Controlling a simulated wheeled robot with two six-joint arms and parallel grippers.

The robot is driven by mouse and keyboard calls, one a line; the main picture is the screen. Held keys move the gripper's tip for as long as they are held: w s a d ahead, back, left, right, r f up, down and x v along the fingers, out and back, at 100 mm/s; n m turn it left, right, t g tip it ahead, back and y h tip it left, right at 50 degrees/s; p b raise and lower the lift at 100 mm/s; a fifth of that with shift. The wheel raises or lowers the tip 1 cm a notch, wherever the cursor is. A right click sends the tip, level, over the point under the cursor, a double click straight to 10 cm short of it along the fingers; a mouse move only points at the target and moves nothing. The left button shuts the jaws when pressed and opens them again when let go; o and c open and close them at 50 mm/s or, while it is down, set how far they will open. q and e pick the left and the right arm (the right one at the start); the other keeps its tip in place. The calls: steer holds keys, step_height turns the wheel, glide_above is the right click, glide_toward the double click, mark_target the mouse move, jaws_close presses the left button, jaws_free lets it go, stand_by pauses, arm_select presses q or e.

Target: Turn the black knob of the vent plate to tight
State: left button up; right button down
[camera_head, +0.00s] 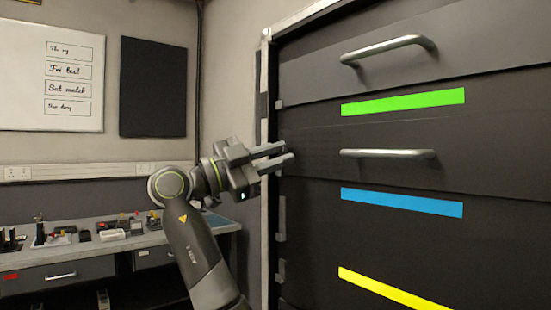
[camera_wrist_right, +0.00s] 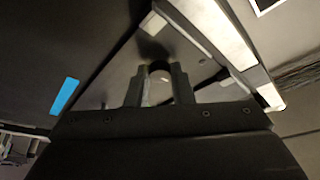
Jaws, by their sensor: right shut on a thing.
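My right gripper (camera_head: 290,157) reaches in from the left in the head view, with its fingers at the left edge of the dark cabinet front. In the wrist view the right gripper (camera_wrist_right: 159,78) has its two fingers on either side of a small dark, rounded piece, which looks like the black knob (camera_wrist_right: 159,67). It is shut on this piece. The fingers hide part of the knob, and its marking or turn angle cannot be read. My left gripper is not in view.
The cabinet has metal bar handles (camera_head: 388,154) and green (camera_head: 402,102), blue (camera_head: 402,202) and yellow (camera_head: 393,289) strips. A pale frame post (camera_head: 266,215) runs along its left edge. A workbench (camera_head: 60,251) with small items stands at the left.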

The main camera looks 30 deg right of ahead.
steer(key=shift+m, duration=0.4)
steer(key=c, duration=1.3)
jaws_free()
steer(key=shift+o, duration=0.2)
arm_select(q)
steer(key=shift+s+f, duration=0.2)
arm_select(e)
steer(key=v, duration=1.7)
steer(key=shift+w+a, duration=0.15)
steer(key=shift+w, duration=0.05)
